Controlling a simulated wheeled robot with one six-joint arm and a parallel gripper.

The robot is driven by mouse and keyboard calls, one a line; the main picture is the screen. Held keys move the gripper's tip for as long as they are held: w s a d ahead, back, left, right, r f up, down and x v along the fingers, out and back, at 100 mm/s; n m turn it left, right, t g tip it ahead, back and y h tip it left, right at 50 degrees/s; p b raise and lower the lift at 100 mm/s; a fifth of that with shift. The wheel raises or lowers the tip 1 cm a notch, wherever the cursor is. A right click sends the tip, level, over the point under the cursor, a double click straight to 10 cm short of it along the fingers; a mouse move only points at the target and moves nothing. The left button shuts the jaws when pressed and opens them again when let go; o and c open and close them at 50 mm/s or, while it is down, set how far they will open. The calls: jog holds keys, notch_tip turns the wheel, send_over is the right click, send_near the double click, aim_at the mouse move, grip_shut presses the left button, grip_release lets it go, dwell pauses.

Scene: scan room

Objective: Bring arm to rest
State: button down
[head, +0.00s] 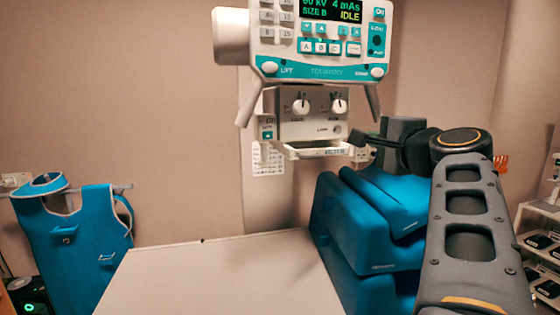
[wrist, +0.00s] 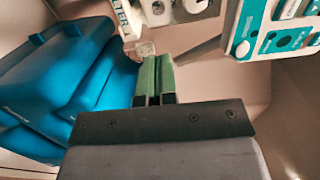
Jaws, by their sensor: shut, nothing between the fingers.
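My arm comes up from the lower right of the head view and bends at a dark, round joint. My gripper (head: 354,138) points left from it, just right of the X-ray unit's lower box with two knobs (head: 312,112). In the wrist view, the green finger pads of my gripper (wrist: 154,62) lie together, shut and empty. The knob box (wrist: 170,10) is just beyond the fingertips there. Contact with it cannot be told.
The X-ray unit's console (head: 320,45) hangs above and shows IDLE. Blue cushions (head: 375,235) are stacked behind my arm. A bare pale table (head: 220,275) lies in front. A blue apron (head: 75,240) hangs at left; shelves (head: 540,235) stand at right.

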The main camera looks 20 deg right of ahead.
notch_tip(320, 180, down, 20)
jog(key=a+n+g, duration=0.2)
jog(key=n+g, duration=0.3)
jog(key=g, duration=0.2)
jog(key=s+a+f+n+g+y, duration=0.1)
jog(key=s+a+f+n+g, duration=0.2)
jog(key=a+f+n, duration=0.4)
jog(key=s+a+f+n+g+y, duration=0.1)
jog(key=s+a+f+n+g, duration=0.2)
jog(key=a+f+n, duration=0.4)
jog(key=a+f+g, duration=0.1)
jog(key=a+f, duration=0.4)
jog(key=f, duration=0.1)
jog(key=shift+s+a+f+n, duration=0.25)
jog(key=shift+s+n, duration=0.05)
jog(key=c, duration=1.8)
grip_release()
